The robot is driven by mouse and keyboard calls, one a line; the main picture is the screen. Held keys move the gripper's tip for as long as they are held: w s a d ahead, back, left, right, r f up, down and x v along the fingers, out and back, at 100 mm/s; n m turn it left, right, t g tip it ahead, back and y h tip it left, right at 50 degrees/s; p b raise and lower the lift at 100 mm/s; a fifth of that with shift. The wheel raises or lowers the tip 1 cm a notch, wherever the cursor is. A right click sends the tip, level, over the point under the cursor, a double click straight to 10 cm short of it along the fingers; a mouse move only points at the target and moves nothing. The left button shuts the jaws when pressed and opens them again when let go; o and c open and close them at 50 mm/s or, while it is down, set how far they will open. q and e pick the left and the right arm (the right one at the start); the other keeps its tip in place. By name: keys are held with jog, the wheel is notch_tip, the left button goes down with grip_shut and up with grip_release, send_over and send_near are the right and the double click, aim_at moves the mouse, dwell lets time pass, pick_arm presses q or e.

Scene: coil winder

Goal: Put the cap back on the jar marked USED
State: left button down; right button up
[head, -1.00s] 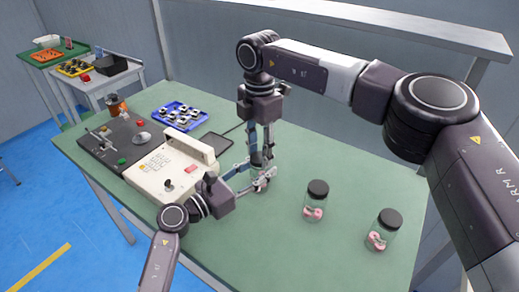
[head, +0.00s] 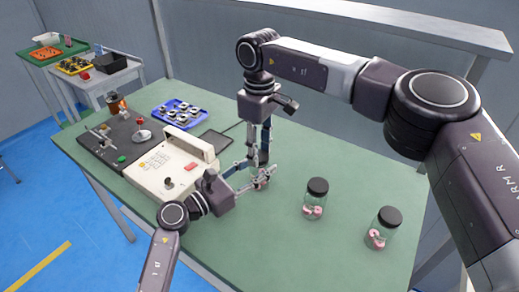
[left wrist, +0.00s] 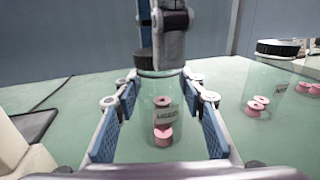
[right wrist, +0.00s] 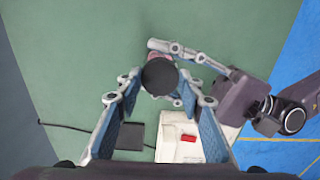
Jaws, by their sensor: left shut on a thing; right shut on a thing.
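My left gripper (head: 262,180) is shut on a clear jar (left wrist: 162,110) with pink spools inside and a label too blurred to read surely. The jar stands upright between the fingers on the green table. My right gripper (head: 264,160) comes down from above, shut on a black cap (right wrist: 160,76). In the left wrist view the cap (left wrist: 145,60) is at the jar's mouth, set toward the left of it; whether it touches the rim I cannot tell. In the head view the fingers mostly hide the jar and cap.
Two capped jars with pink spools, one nearer (head: 316,198) and one further right (head: 382,228), stand on the green table (head: 330,260). A cream winding machine (head: 165,165) is left of my grippers. A blue tray of parts (head: 184,115) lies behind it.

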jog(key=o, duration=0.7)
jog(key=shift+c, duration=0.2)
jog(key=shift+r, duration=0.1)
jog(key=shift+r, duration=2.2)
jog(key=shift+c, duration=0.4)
